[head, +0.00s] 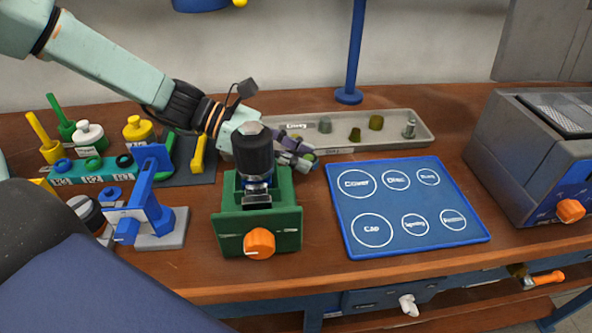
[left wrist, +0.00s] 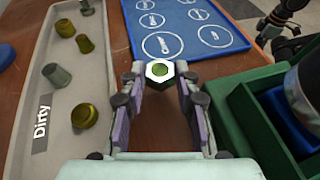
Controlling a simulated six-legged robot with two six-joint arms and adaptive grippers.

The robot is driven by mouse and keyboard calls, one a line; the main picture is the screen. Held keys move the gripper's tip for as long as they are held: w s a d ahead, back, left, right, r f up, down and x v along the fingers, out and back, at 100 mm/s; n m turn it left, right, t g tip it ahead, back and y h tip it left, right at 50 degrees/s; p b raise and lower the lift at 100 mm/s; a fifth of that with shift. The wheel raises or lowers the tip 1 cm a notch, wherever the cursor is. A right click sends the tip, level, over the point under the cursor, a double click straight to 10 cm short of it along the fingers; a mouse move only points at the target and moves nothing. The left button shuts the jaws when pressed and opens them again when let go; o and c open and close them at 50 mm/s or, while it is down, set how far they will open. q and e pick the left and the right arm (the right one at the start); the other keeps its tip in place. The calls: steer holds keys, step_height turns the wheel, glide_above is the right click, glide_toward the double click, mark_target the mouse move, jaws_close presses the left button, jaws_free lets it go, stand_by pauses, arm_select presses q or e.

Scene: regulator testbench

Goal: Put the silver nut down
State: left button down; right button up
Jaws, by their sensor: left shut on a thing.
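My left gripper (head: 306,160) hangs over the bench between the green vise and the grey tray. In the left wrist view its two fingertips (left wrist: 159,82) are shut on the silver nut (left wrist: 159,70), a hexagonal ring with a green-yellow centre. The nut lies at the very tips, and the blue mat is beyond it. In the head view I cannot make out the nut clearly. A dark jointed part at the top right of the left wrist view may be my right gripper (left wrist: 272,32); its fingers are unclear.
The grey tray (head: 425,127), marked "Dirty" in the left wrist view, holds several small parts. The blue mat (head: 393,204) has several labelled circles, all empty. The green vise (head: 228,243) holds a dark cylinder (head: 253,151). A blue stand (head: 150,205) is left of it, a grey machine (head: 510,150) far right.

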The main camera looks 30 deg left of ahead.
mark_target(296, 179)
arm_select(q)
steer(key=f, duration=0.1)
steer(key=f+b, duration=0.1)
steer(key=f, duration=0.1)
steer(key=shift+s+d+f+b, duration=0.1)
steer(key=shift+s+d+b, duration=0.1)
steer(key=shift+b, duration=0.1)
steer(key=shift+w+a, duration=0.25)
steer(key=shift+a, duration=0.05)
steer(key=shift+s+d+f, duration=0.15)
steer(key=shift+s+d, duration=0.05)
steer(key=shift+d, duration=0.1)
steer(key=c, duration=1.4)
jaws_free()
steer(key=o, duration=0.4)
steer(key=shift+w+a+f, duration=0.15)
steer(key=shift+w, duration=0.05)
steer(key=shift+s, duration=0.15)
